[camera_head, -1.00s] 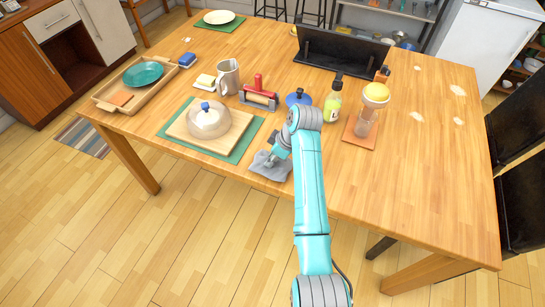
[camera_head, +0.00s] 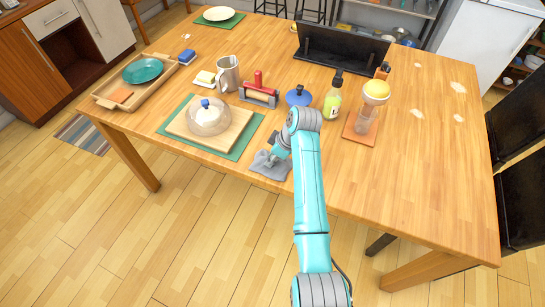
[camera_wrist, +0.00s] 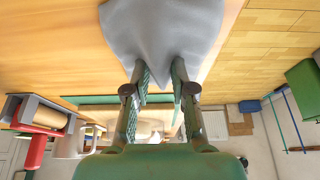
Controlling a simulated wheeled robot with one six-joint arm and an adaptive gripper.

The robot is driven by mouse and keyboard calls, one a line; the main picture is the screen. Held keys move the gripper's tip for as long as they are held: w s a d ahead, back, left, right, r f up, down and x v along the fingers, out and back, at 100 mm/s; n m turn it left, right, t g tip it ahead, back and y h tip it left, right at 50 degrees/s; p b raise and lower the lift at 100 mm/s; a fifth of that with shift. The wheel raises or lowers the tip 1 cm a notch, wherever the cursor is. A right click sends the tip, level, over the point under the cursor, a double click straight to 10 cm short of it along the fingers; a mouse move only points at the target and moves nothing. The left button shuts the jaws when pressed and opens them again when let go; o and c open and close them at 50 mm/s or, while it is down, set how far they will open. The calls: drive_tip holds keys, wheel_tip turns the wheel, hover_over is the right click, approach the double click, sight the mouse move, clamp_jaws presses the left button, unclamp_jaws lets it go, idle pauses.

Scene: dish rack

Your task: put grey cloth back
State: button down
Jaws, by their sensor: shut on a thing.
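The grey cloth (camera_head: 268,167) lies crumpled at the table's front edge, just right of the green mat. My gripper (camera_head: 275,155) is low over it, its fingers partly hidden by my own arm in the head view. In the wrist view, the cloth (camera_wrist: 162,32) is bunched at the tips of my gripper (camera_wrist: 158,72), with a fold between the two fingers. The fingers are shut on that fold. The cloth looks to be resting on the tabletop; whether any of it is lifted I cannot tell.
A glass dome (camera_head: 208,116) on a wooden board and green mat stands left of the cloth. A red-handled tool (camera_head: 258,92), a blue-lidded item (camera_head: 298,96) and a green bottle (camera_head: 333,98) stand behind. The table's right side (camera_head: 430,170) is clear.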

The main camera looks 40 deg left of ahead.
drive_tip(key=shift+f, duration=0.1)
drive_tip(key=c, duration=0.9)
unclamp_jaws()
drive_tip(key=c, duration=0.4)
drive_tip(key=shift+d+r, duration=0.25)
drive_tip(key=shift+r, duration=0.45)
drive_tip(key=shift+w+r, duration=0.1)
drive_tip(key=shift+v, duration=6.6)
